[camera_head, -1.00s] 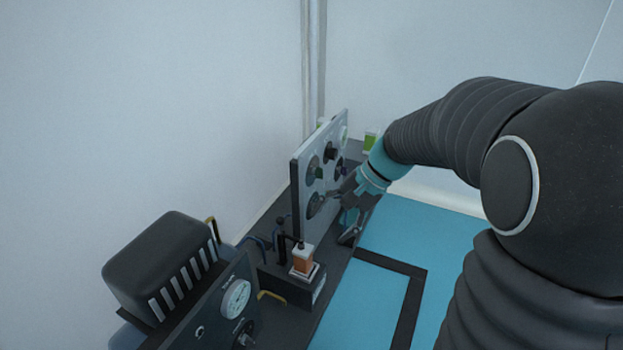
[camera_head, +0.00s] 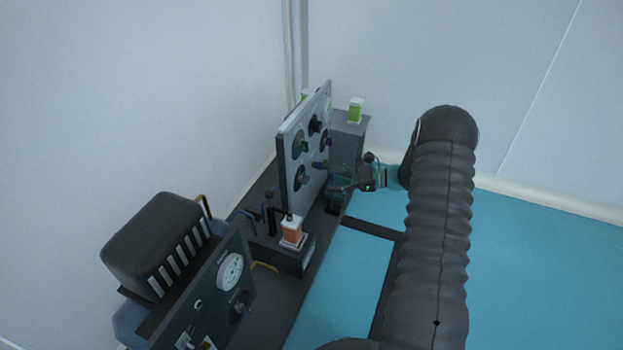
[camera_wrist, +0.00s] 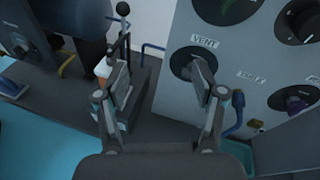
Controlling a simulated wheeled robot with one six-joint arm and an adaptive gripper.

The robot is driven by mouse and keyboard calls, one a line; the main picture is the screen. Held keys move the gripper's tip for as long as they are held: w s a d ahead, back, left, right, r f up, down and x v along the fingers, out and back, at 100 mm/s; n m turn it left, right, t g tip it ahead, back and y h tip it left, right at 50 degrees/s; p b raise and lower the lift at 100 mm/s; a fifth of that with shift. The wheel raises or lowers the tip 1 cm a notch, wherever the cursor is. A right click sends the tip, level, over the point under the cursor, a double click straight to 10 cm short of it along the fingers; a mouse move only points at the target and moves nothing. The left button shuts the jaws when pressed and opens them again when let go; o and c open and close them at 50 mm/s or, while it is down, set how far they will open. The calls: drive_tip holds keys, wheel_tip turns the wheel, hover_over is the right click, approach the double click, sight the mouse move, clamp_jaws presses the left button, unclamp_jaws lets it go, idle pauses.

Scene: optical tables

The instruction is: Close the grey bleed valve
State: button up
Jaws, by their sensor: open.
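An upright grey panel (camera_head: 284,165) carries several round dark knobs; it also shows in the wrist view (camera_wrist: 180,98). One dark grey knob (camera_wrist: 183,63) sits under a label reading VENT. I cannot make out a bleed label. A green-marked knob (camera_wrist: 232,8), a black knob (camera_wrist: 300,20) and a purple-centred knob (camera_wrist: 295,98) show nearby. My gripper (camera_wrist: 160,80) is open and empty, with its right finger in front of the VENT knob; I cannot tell whether it touches. In the head view my gripper (camera_head: 345,183) is right of the panel.
A white and orange block (camera_head: 291,231) stands on a dark box near the panel. A dark unit with a dial gauge (camera_head: 231,271) is at front left. A green and white block (camera_head: 356,111) stands behind. A blue handle (camera_wrist: 238,112) is beside the right finger. The blue tabletop (camera_head: 540,260) is clear.

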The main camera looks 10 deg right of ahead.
sight(306, 180)
drive_tip(key=w+d+f+m+t+p, duration=0.1)
drive_tip(key=w+d+f+m+t, duration=0.1)
drive_tip(key=d+f+m+t, duration=0.5)
drive_tip(key=w+a+f+n+g, duration=0.1)
drive_tip(key=w+a+n+g, duration=0.1)
drive_tip(key=w+a, duration=0.5)
drive_tip(key=a, duration=0.5)
drive_tip(key=shift+w+a+f+g+p, duration=0.3)
drive_tip(key=shift+w+a+f, duration=0.05)
drive_tip(key=shift+f, duration=0.05)
drive_tip(key=shift+c, duration=0.3)
drive_tip(key=c, duration=1.1)
